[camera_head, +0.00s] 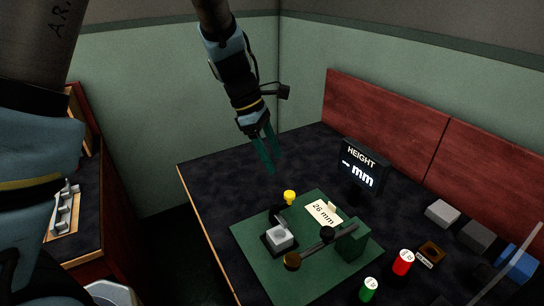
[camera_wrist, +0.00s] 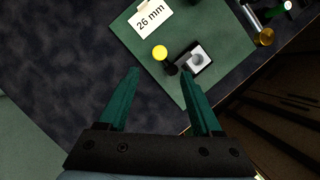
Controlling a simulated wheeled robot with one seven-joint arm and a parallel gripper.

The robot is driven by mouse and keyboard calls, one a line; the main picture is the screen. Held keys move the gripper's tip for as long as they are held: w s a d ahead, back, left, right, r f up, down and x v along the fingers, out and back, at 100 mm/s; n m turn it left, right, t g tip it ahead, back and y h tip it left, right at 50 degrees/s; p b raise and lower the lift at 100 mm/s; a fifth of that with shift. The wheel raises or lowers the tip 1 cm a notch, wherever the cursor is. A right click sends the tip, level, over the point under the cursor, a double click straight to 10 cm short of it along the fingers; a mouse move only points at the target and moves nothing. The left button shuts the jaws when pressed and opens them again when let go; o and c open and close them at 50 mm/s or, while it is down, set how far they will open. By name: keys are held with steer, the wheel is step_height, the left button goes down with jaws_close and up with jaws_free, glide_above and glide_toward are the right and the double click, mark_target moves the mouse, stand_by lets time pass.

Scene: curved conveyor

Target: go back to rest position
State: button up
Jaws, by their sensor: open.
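My gripper (camera_head: 269,160) hangs in the air above the back left part of the dark table, its two green fingers apart with nothing between them. In the wrist view my gripper (camera_wrist: 160,95) is also open and empty, above bare table near the green base plate (camera_wrist: 205,25). The plate carries a grey block (camera_head: 280,236) on a black seat, a yellow knob (camera_head: 290,197), a lever arm with a brown knob (camera_head: 292,261), and a card (camera_head: 323,213) reading "26 mm". My gripper touches none of these.
A black display (camera_head: 361,170) reads "HEIGHT -- mm" behind the plate. Red (camera_head: 403,262) and green (camera_head: 369,289) cylinders, a brown block (camera_head: 431,252) and white, grey and blue blocks stand to the right. Red panels (camera_head: 385,125) line the back. A side table with a tray (camera_head: 65,212) is at left.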

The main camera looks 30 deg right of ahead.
steer(key=w+a+r+m+t, duration=0.1)
steer(key=w+a, duration=0.2)
steer(key=a, duration=0.3)
steer(key=w+a+m, duration=0.1)
steer(key=w+a, duration=0.2)
steer(key=a, duration=0.2)
steer(key=a+r+m+t+y, duration=0.2)
steer(key=a+m+t, duration=0.2)
steer(key=a, duration=2.3)
steer(key=m, duration=0.3)
steer(key=shift+w+r+y, duration=0.2)
steer(key=shift+y, duration=0.1)
